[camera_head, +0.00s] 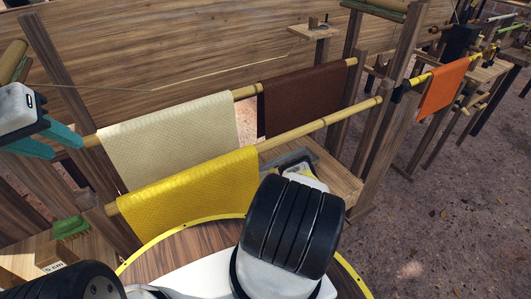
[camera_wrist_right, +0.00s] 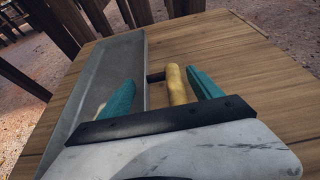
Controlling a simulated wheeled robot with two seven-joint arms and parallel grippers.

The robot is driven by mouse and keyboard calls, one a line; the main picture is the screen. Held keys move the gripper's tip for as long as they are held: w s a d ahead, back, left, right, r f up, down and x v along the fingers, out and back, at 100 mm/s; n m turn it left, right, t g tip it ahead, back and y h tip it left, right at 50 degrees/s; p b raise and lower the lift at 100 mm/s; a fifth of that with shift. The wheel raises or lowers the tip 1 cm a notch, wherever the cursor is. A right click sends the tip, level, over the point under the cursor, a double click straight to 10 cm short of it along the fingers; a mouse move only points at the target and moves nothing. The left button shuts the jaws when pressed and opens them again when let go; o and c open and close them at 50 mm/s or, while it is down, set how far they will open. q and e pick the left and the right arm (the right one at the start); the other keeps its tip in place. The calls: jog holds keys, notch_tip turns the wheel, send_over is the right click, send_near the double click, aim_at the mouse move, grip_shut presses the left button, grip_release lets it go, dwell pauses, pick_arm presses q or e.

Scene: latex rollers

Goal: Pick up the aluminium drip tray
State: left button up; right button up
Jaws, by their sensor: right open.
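The aluminium drip tray (camera_wrist_right: 112,62) is a long, shallow grey trough on a wooden table. It has a bamboo-coloured handle (camera_wrist_right: 177,84) beside its wall, with a dark bracket between them. My right gripper (camera_wrist_right: 160,77) is open over the tray, with one teal finger on each side of the handle; whether they touch it cannot be told. In the head view, part of the tray (camera_head: 287,161) shows behind my right arm, which hides the right fingers. My left gripper (camera_head: 66,148) is open and empty at the left, near the end of a bamboo pole.
A cream sheet (camera_head: 170,135), a yellow sheet (camera_head: 190,180) and a brown sheet (camera_head: 305,100) hang on poles close to the tray's table (camera_head: 335,180). Wooden posts (camera_head: 375,155) stand to the right. A green brush (camera_head: 70,227) lies at the lower left.

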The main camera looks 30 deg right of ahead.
grip_shut()
jog(key=shift+r, duration=0.15)
jog(key=shift+d+r, duration=0.1)
jog(key=shift+r, duration=0.35)
notch_tip(320, 180, up, 2)
jog(key=shift+r, duration=0.15)
jog(key=s, duration=0.5)
jog(key=s+r, duration=0.1)
jog(key=s, duration=1)
jog(key=shift+d+r, duration=0.3)
jog(key=shift+d, duration=0.05)
